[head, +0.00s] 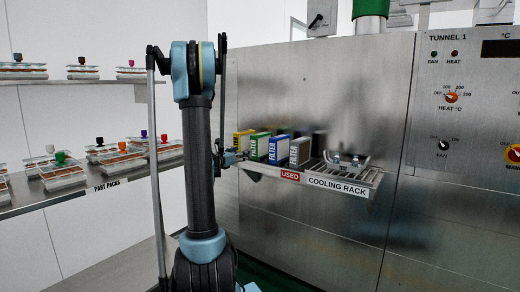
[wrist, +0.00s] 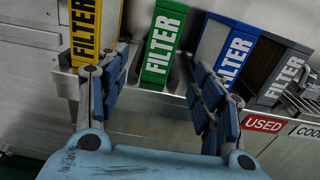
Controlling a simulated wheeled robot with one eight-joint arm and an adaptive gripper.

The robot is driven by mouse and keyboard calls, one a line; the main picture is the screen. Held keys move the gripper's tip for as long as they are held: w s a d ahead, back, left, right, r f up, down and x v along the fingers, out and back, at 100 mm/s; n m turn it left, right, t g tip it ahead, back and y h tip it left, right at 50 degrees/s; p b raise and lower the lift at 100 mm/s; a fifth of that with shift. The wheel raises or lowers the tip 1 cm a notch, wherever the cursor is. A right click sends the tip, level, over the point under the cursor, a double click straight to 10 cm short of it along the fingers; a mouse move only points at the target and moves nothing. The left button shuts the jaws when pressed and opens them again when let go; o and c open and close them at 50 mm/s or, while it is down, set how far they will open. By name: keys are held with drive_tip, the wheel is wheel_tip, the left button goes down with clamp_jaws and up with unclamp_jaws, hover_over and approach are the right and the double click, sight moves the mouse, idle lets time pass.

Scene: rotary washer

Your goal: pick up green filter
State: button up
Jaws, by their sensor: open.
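The green filter (head: 259,146) stands upright on a shelf, between a yellow filter (head: 243,141) and a blue filter (head: 278,149) in the head view. In the wrist view the green filter (wrist: 163,46) is ahead, between the yellow filter (wrist: 86,32) and the blue filter (wrist: 228,52). My gripper (wrist: 156,80) is open, with its left finger near the gap between yellow and green and its right finger in front of the gap between green and blue. Nothing is between its fingers at their base. In the head view my gripper (head: 230,157) is partly hidden by my arm.
A grey filter (head: 299,151) stands right of the blue one. The shelf edge carries a red USED label (head: 290,176) and a COOLING RACK label (head: 337,187). The slatted rack (head: 362,172) holds a metal part. Part-pack shelves (head: 100,183) stand at left.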

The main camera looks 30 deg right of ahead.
sight(253, 149)
drive_tip(key=x, duration=1)
drive_tip(key=shift+d, duration=0.15)
drive_tip(key=shift+f+x, duration=0.15)
drive_tip(key=shift+x, duration=1.2)
drive_tip(key=shift+f+x, duration=0.1)
drive_tip(key=shift+x, duration=1.3)
drive_tip(key=shift+s, duration=0.1)
drive_tip(key=c, duration=1.3)
